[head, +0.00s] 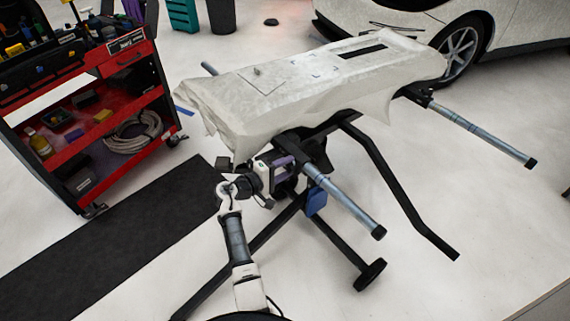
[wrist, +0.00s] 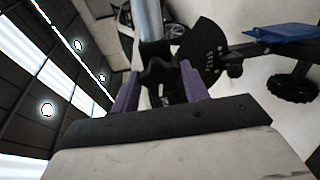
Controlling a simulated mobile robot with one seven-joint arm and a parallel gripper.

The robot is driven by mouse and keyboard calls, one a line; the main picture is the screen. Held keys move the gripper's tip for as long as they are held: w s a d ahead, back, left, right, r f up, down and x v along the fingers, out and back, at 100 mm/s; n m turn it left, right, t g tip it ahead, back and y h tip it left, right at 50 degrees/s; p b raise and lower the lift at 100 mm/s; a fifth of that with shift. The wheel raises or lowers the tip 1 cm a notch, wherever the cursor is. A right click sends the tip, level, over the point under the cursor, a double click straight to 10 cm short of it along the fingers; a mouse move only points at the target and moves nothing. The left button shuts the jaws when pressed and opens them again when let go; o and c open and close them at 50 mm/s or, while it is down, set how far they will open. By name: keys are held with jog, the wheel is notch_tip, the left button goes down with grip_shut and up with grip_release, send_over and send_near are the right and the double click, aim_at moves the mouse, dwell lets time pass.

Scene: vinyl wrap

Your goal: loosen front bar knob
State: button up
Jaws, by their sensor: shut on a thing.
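My gripper (head: 287,164) is at the near side of the stand, by the inner end of the grey front bar (head: 345,203). In the wrist view, its two purple fingers (wrist: 160,86) are on either side of a black knob (wrist: 158,72) and shut on it. The knob sits just below the bar (wrist: 149,20), beside a black fan-shaped plate (wrist: 206,52). In the head view the knob is hidden by my gripper and wrist. Whether the knob has turned cannot be told.
A panel under a wrinkled pale cover (head: 300,85) lies on the black stand. A second bar (head: 480,135) sticks out at right. A blue part (head: 316,200) hangs below the front bar. A red tool cart (head: 120,70) stands left, a white car (head: 400,15) behind. Floor at lower right is clear.

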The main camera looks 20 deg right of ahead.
jog(key=n+p, duration=0.2)
jog(key=n, duration=0.2)
jog(key=shift+r+p, duration=0.2)
jog(key=shift+p, duration=0.2)
jog(key=n+g+p, duration=0.1)
jog(key=n+p, duration=0.1)
jog(key=n, duration=0.1)
jog(key=shift+w+h, duration=0.1)
jog(key=shift+h, duration=0.3)
jog(key=n+p, duration=0.2)
jog(key=n, duration=0.2)
jog(key=shift+n+h, duration=0.3)
jog(key=n+p, duration=0.2)
jog(key=n, duration=0.2)
jog(key=shift+w+f, duration=0.1)
jog(key=shift+f, duration=0.05)
jog(key=shift+a+n, duration=0.1)
jog(key=shift+n, duration=0.2)
jog(key=o, duration=1)
jog(key=shift+c, duration=0.2)
jog(key=b+v, duration=0.2)
jog(key=v, duration=1.1)
jog(key=shift+a+f, duration=0.25)
jog(key=shift+a, duration=0.15)
